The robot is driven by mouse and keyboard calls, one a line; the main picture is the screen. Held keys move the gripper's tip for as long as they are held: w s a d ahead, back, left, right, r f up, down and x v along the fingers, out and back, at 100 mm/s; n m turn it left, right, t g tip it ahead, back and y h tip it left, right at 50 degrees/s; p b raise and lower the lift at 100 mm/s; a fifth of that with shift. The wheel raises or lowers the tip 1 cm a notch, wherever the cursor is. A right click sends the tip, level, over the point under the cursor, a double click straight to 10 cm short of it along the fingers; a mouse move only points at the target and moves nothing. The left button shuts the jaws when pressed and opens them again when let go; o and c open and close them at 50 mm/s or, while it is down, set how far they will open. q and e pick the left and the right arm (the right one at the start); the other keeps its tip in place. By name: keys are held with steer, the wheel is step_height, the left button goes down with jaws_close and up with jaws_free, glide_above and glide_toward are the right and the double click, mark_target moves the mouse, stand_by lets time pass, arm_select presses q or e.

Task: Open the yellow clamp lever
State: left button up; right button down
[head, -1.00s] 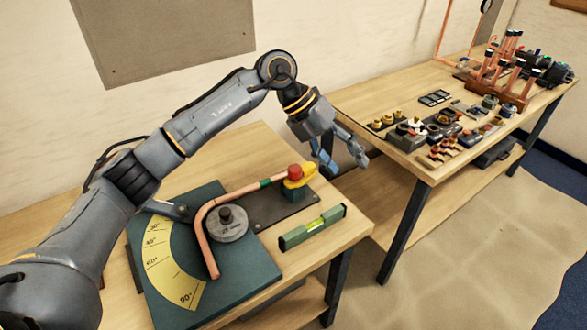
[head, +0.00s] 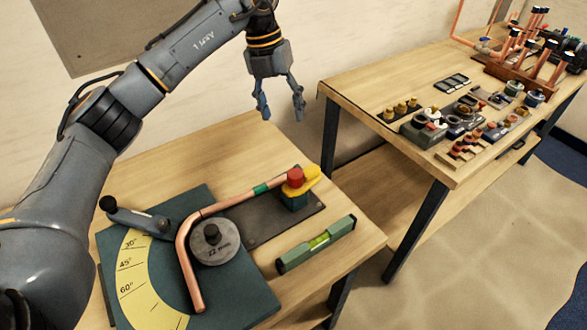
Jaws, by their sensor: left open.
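The yellow clamp lever (head: 311,179) is at the far right end of the bending rig on the near table, beside a red knob (head: 295,177) and above a dark green block (head: 294,199). A bent copper pipe (head: 187,262) runs from the round grey former (head: 214,242) up to the clamp. My left gripper (head: 282,114) hangs in the air above and behind the clamp, fingers pointing down, apart and empty. It touches nothing. My right gripper is not in view.
A green spirit level (head: 316,244) lies at the front of the near table. A second table (head: 376,86) at the right holds fittings and copper pipes. A gap separates the tables.

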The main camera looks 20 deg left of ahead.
arm_select(q)
step_height(320, 180, down, 4)
steer(key=b, duration=0.3)
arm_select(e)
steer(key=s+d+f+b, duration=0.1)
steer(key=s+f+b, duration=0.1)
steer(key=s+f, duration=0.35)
arm_select(q)
steer(key=p, duration=0.1)
glide_toward(294, 173)
steer(key=f+p, duration=0.1)
steer(key=f, duration=0.2)
steer(key=d+f+p, duration=0.1)
steer(key=f, duration=0.4)
steer(key=shift+d+f+p, duration=0.35)
steer(key=shift+f+p, duration=0.05)
steer(key=shift+d+f, duration=0.1)
steer(key=shift+f, duration=0.5)
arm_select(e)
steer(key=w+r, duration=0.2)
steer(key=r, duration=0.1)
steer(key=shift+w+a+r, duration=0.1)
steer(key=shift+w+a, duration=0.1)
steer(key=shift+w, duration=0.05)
